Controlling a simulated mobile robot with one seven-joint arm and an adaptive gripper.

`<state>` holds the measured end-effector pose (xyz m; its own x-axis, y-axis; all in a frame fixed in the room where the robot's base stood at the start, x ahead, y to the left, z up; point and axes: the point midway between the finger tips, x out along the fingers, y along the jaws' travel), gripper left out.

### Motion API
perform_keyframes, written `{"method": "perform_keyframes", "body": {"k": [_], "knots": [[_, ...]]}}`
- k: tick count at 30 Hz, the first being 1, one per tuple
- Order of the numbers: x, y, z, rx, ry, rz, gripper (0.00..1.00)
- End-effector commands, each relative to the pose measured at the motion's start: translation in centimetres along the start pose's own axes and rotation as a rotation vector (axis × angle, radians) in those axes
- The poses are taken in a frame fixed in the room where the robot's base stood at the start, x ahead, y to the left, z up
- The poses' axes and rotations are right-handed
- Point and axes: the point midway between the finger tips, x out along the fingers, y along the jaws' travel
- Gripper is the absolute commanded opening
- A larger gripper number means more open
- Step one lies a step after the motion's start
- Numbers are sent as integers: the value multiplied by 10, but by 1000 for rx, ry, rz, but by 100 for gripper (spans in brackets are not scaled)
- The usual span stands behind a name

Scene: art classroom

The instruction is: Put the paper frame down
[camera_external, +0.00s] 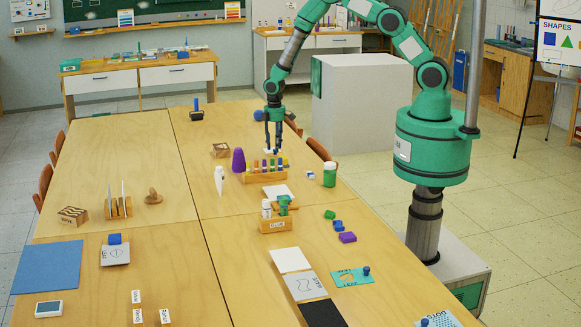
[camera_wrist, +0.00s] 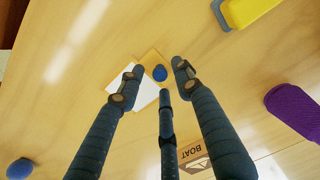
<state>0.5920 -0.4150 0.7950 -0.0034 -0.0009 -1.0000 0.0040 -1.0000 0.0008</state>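My gripper (camera_external: 273,146) points down over the middle of the long table. In the wrist view its three dark fingers (camera_wrist: 160,80) are spread apart, with a gap between the tips.
A wooden block marked BOAT (camera_wrist: 195,162) lies nearby. A wooden rack (camera_external: 262,177) of coloured pieces stands just in front.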

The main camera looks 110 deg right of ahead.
Motion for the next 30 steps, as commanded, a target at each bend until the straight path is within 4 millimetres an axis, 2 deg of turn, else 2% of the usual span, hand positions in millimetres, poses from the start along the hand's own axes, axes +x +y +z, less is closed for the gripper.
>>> {"method": "perform_keyframes", "body": {"k": [18,24,30], "knots": [[-90,0,0,0,2,1,35],[-106,0,0,0,0,0,35],[-110,0,0,0,0,0,35]]}}
